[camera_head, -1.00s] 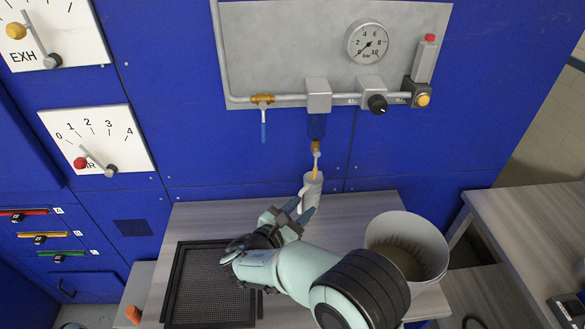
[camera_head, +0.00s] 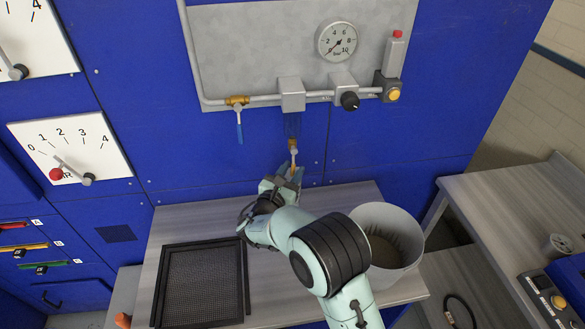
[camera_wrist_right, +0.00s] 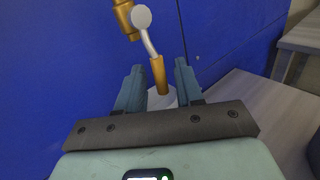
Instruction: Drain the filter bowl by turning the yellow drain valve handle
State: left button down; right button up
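The yellow drain valve handle (camera_wrist_right: 158,75) hangs on a bent grey stem below the brass drain valve (camera_wrist_right: 125,17) in the right wrist view. In the head view the valve (camera_head: 292,144) is under the dark blue filter bowl (camera_head: 292,125). My right gripper (camera_head: 290,171) is just below the valve. Its two fingers (camera_wrist_right: 159,68) are open, with the handle showing between them; contact cannot be told. A pale cup (camera_wrist_right: 163,101) shows in part behind the handle and fingers; my gripper hides it in the head view. My left gripper is not in view.
A pressure gauge (camera_head: 337,42), black knob (camera_head: 350,101) and blue lever (camera_head: 239,131) sit on the panel piping. The bench holds a black mesh tray (camera_head: 246,280) and a grey bucket (camera_head: 400,272) beside my right arm.

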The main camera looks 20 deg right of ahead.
jog(key=shift+w+d, duration=0.25)
grip_shut()
